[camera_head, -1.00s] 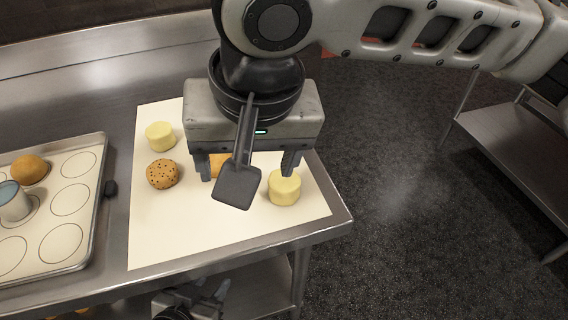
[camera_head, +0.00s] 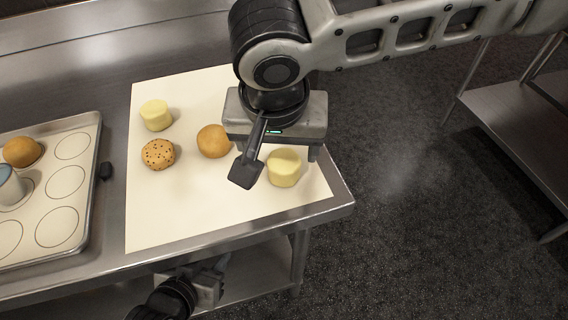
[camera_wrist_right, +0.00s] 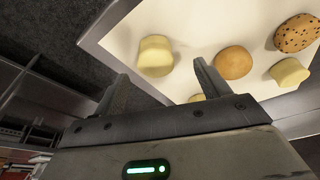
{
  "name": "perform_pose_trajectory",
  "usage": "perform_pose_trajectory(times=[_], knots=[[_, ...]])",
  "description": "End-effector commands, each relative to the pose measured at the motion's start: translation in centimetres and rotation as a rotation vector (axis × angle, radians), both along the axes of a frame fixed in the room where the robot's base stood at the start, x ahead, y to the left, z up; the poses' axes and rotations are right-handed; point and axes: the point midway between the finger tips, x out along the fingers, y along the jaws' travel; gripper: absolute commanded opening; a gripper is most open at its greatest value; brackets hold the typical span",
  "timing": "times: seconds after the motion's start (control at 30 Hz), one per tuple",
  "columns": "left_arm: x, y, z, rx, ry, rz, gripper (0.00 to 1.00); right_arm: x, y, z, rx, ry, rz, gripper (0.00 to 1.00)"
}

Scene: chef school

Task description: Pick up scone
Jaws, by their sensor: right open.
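The near right one (camera_head: 284,169) is just below my right gripper (camera_head: 277,155). In the right wrist view this cylinder (camera_wrist_right: 155,56) lies just beyond the gap between the open, empty fingers (camera_wrist_right: 163,80), apart from them. The other cylinder (camera_head: 156,115) is at the sheet's back left. A round brown bun (camera_head: 212,141) and a seeded bun (camera_head: 158,154) lie between them. My left gripper (camera_head: 212,278) is low, below the counter's front edge; its fingers are unclear.
A metal tray (camera_head: 98,150) with printed circles stands at left, holding a brown bun (camera_head: 21,151) and a cup (camera_head: 8,186). The cream sheet (camera_head: 165,215) is bare at the front. The counter's right edge is close to the near cylinder. Another metal table (camera_head: 515,105) stands at right.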

Motion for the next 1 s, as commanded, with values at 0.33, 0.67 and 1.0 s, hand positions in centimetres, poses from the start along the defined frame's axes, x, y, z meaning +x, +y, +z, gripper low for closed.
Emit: perform_pose_trajectory(times=[0.33, 0.67, 1.0], knots=[[0.0, -0.1, 0.3, 0.000, 0.000, 0.001, 0.36, 1.2, -0.7, -4.3, -0.002, 0.002, -0.001, 0.75], [-0.1, -0.1, 0.2, -0.001, 0.002, 0.003, 0.36, 1.4, -0.7, -5.0, 0.000, 0.000, 0.000, 0.72], [-0.1, -0.1, 0.2, -0.001, 0.002, 0.003, 0.36, 1.4, -0.7, -4.9, 0.000, 0.000, 0.000, 0.26]])
